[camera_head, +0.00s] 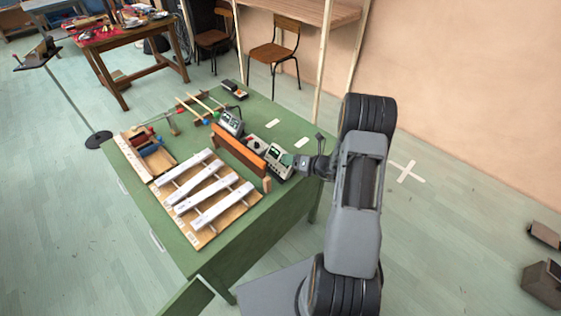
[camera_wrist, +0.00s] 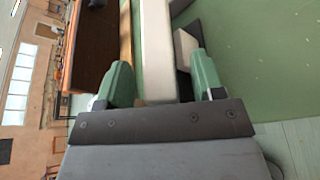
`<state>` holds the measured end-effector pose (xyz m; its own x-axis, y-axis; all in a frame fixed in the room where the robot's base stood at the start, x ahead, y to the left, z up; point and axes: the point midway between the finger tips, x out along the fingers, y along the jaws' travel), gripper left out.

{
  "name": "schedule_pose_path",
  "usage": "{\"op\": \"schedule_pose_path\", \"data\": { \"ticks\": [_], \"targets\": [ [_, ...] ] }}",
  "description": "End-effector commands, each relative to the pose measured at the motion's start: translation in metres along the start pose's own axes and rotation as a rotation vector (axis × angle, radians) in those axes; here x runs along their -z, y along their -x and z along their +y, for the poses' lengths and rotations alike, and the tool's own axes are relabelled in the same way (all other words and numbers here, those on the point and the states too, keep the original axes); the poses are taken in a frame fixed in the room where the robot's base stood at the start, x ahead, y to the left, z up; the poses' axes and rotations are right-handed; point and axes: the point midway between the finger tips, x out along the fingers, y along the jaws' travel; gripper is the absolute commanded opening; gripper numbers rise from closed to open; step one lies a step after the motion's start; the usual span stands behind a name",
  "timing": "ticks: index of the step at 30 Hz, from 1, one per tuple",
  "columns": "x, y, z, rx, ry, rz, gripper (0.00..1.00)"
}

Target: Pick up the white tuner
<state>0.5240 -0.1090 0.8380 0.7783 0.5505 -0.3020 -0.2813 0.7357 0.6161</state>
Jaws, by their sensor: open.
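A small white box-like device with a dark screen, which looks like the white tuner (camera_head: 277,166), stands on the green table beside a long orange-brown board. My gripper (camera_head: 291,160) is at this device's right side, at the table's right part. In the wrist view, my gripper (camera_wrist: 158,75) is open, with its two green fingers apart. A long pale block (camera_wrist: 157,50) shows between the fingers, probably the same device seen close up. I cannot tell whether either finger touches it.
The orange-brown board (camera_head: 239,150) stands just left of the device. Another pale device (camera_head: 231,122) and a small box with a red part (camera_head: 255,142) are close behind. White bars on a wooden frame (camera_head: 210,227) lie in front. The green table (camera_head: 294,207) is bare at right.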

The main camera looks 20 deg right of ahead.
Motion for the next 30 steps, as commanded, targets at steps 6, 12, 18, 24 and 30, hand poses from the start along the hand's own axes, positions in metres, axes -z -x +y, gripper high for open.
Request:
{"op": "schedule_pose_path", "data": {
  "ticks": [6, 12, 18, 24, 30],
  "targets": [
    [-0.0003, -0.0043, 0.0, 0.0, 0.001, -0.001, 0.62],
    [-0.0002, -0.004, 0.0, 0.0, 0.001, -0.001, 0.52],
    [-0.0002, -0.0039, 0.0001, 0.0, 0.001, -0.001, 0.33],
    [-0.0001, -0.0038, -0.0001, 0.0, 0.0, 0.0, 0.14],
    [-0.0006, -0.0036, 0.0, 0.0, 0.001, -0.002, 0.0]
  ]
}}
